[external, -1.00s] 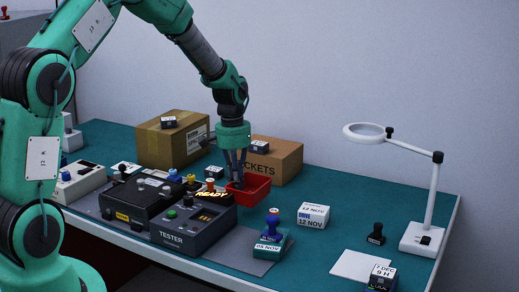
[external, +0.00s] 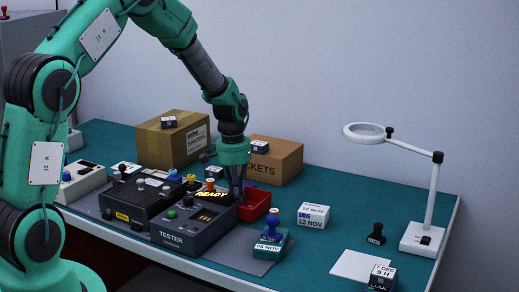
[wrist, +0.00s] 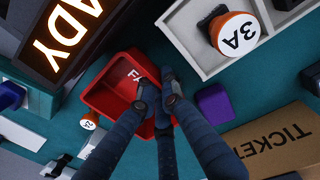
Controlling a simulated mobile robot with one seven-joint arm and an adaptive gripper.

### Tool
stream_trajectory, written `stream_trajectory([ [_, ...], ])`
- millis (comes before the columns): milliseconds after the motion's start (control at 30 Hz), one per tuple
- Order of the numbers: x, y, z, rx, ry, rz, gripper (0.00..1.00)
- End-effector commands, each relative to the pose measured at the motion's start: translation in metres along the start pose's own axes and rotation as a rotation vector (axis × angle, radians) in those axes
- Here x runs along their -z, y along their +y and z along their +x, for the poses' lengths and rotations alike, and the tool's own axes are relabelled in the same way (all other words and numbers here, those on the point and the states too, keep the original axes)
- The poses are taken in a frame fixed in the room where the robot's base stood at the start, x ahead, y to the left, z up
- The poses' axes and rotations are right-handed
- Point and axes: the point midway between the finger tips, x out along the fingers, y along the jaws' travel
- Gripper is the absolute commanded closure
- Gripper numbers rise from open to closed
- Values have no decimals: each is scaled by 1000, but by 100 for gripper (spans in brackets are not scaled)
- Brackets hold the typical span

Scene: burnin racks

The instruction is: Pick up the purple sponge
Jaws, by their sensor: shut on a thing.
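A purple block (wrist: 214,105), which looks like the purple sponge, lies on the green table in the wrist view, right of my fingers and apart from them. I cannot make it out in the external view. My gripper (external: 239,196) points down at the red bin (external: 258,207). In the wrist view the fingertips of my gripper (wrist: 160,85) are close together at the right wall of the red bin (wrist: 105,75), one inside and one outside, shut on that wall. The fingers hide part of the wall. The bin has a partly covered label inside.
The tester (external: 195,222) with its lit READY sign stands left of the bin. The ticket carton (external: 282,163) stands behind it. A stamp (external: 272,225) stands in front. In the wrist view a pale tray (wrist: 205,55) holds an orange-and-white 3A stamp.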

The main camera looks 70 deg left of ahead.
Motion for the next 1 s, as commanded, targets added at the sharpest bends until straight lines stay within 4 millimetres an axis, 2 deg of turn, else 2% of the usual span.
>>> stream_trajectory([
  [200,0,0,3,0,0,0,100],
  [233,0,0,3,0,0,0,88],
  [300,0,0,3,0,0,0,75],
  [733,0,0,-1,0,0,0,75],
  [867,0,0,-10,0,1,0,75],
  [1000,0,0,-27,0,2,0,75],
])
